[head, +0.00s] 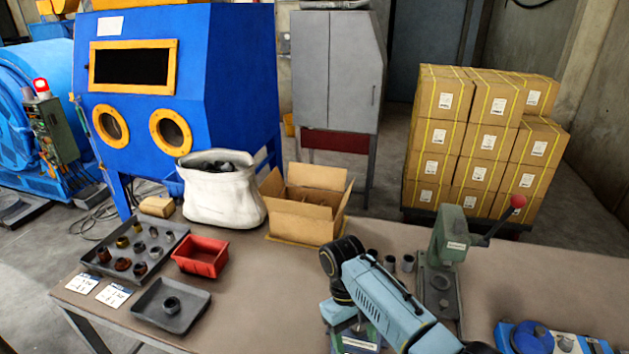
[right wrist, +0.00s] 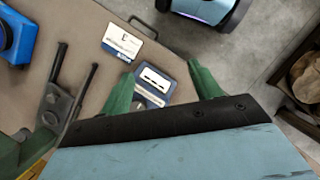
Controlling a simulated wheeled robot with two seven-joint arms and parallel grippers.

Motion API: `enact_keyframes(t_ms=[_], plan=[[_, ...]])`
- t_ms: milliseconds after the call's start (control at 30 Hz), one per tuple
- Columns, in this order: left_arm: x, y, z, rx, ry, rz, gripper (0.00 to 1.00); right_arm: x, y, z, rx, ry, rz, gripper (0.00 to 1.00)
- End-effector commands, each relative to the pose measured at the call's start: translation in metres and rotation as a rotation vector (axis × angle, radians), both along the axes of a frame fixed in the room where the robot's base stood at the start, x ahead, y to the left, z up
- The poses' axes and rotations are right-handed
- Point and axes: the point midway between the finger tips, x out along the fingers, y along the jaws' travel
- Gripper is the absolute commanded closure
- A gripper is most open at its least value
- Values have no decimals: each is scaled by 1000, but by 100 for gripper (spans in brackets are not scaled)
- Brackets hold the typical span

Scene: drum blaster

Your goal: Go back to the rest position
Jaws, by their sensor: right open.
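My right arm, light blue, reaches over the table in the head view from the bottom edge and bends down at the wrist. My right gripper shows in the right wrist view (right wrist: 160,78), with two green fingers spread apart and nothing clamped between them. A blue-grey label or small device (right wrist: 153,85) lies on the table below, seen between the fingers; I cannot tell if they touch it. A white card (right wrist: 122,43) lies just beyond it. In the head view the right fingertips are mostly hidden. My left gripper is not in view.
A green press (head: 447,245) with a red-knobbed lever stands right of my arm. Dark cups (head: 407,263) stand beside it. An open cardboard box (head: 305,215), a white sack (head: 222,195), a red bin (head: 201,257), and a parts tray (head: 100,268) occupy the table's left. A blue fixture (head: 531,338) lies at bottom right.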

Motion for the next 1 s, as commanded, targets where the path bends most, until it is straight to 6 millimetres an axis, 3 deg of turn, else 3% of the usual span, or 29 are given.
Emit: enact_keyframes(t_ms=[167, 400, 533, 700, 1000], plan=[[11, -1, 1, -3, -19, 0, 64, -19, 6, -19, 65, -32, -4, 37], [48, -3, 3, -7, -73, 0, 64, -51, 9, -41, 158, -99, -35, 37], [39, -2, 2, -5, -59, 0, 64, -78, 2, -52, 216, -162, -77, 37], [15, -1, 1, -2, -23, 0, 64, -121, -22, -54, 270, -279, -161, 37], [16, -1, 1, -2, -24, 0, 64, -184, -80, -25, 260, -478, -280, 37]])
